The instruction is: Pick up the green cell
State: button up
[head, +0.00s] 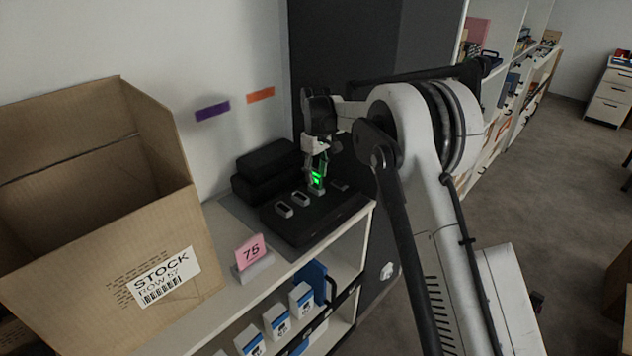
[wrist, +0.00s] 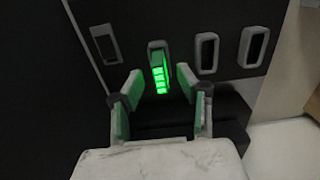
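The green cell (head: 317,178) glows on the black case on the shelf top. In the wrist view the glowing green cell (wrist: 159,78) stands at a grey-rimmed slot (wrist: 157,46), with several lit green bars facing me. My gripper (head: 316,168) points down at it from above. In the wrist view my gripper (wrist: 159,76) is open, one green-padded finger on each side of the cell. Dark gaps show between the cell and both pads. The cell's lower end is hard to make out.
Other grey-rimmed slots (head: 284,210) sit beside the cell on the black case (head: 322,222). Black boxes (head: 262,172) are stacked behind it. A pink "75" card (head: 249,250) and a large open carton (head: 85,255) stand to the left. A dark panel (head: 345,45) rises behind.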

jog(key=shift+f, duration=1.15)
grip_shut()
